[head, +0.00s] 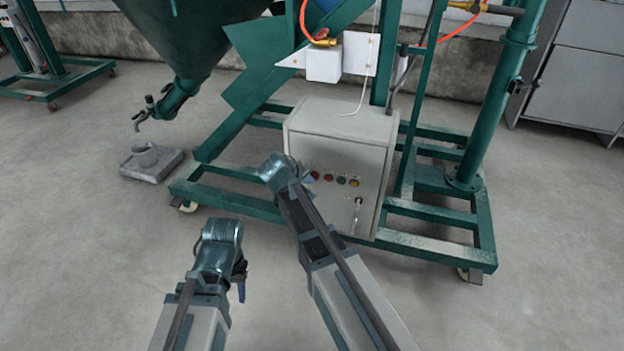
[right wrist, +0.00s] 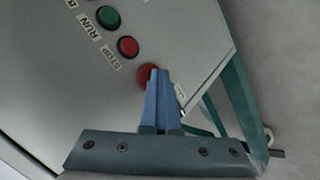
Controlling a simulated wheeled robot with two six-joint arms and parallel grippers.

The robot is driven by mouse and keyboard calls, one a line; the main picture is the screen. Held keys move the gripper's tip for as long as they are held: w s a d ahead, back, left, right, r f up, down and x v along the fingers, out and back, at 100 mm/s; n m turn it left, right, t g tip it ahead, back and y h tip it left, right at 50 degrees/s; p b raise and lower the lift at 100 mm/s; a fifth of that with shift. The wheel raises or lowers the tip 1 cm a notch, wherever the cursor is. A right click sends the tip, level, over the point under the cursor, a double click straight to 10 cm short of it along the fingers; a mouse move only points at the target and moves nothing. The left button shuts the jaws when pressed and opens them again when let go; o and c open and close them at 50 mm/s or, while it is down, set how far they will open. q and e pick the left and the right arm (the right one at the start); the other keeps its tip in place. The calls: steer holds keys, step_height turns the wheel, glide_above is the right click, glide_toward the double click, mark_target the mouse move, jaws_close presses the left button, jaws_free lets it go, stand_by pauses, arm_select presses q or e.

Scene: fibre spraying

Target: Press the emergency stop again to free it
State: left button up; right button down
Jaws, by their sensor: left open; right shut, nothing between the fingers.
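The emergency stop, a red button (right wrist: 146,74) at the end of the row, is partly hidden behind my right fingertips in the right wrist view. In the head view it is a small red spot (head: 314,175) beside my right gripper (head: 306,181). My right gripper (right wrist: 162,72) is shut and empty, with its blue fingertips over the button. I cannot tell whether they touch it or how far the button is pressed. The button sits on the grey control box (head: 330,140). My left gripper (head: 240,284) is open and empty, low and away from the box.
A red button (right wrist: 127,46) marked STOP and a green button (right wrist: 110,17) marked RUN sit close by. The green frame (head: 430,245) surrounds the box. Floor in front is clear.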

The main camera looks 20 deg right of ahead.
steer(key=shift+s+a, duration=0.15)
steer(key=shift+s, duration=0.2)
steer(key=shift+s+a, duration=0.55)
steer(key=shift+s, duration=0.25)
steer(key=shift+s+a, duration=0.6)
steer(key=shift+s, duration=0.2)
steer(key=shift+s+a, duration=0.55)
steer(key=shift+s, duration=0.25)
